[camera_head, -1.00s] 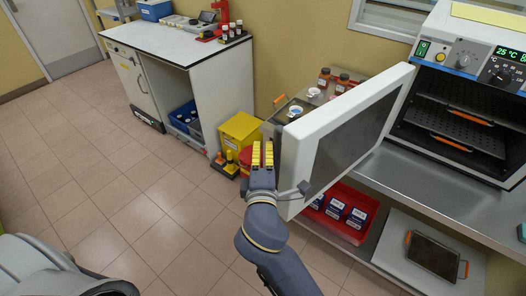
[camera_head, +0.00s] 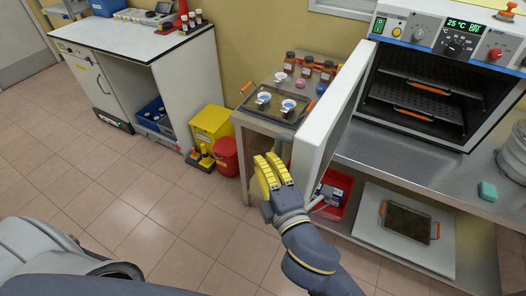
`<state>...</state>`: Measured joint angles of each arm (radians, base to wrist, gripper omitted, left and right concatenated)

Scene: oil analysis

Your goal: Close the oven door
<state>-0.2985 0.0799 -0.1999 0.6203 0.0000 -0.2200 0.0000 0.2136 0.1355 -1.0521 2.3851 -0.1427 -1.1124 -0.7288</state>
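The oven (camera_head: 440,85) stands on the steel bench at the upper right, its chamber uncovered and its perforated shelves in sight. Its white door (camera_head: 322,125) stands open, hinged at the chamber's left side, and juts toward me almost edge-on. My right gripper (camera_head: 271,170) is just left of the door's near end. Its two yellow ribbed fingers lie close together with nothing seen between them. My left gripper is not in view; parts of my arm fill the lower left.
A side table (camera_head: 250,122) behind the door holds a tray (camera_head: 275,108) with small dishes, and several brown bottles. A red bin (camera_head: 352,190) and a tray on a white board (camera_head: 405,225) lie below the bench. A yellow box (camera_head: 211,125) stands left. Floor in front is free.

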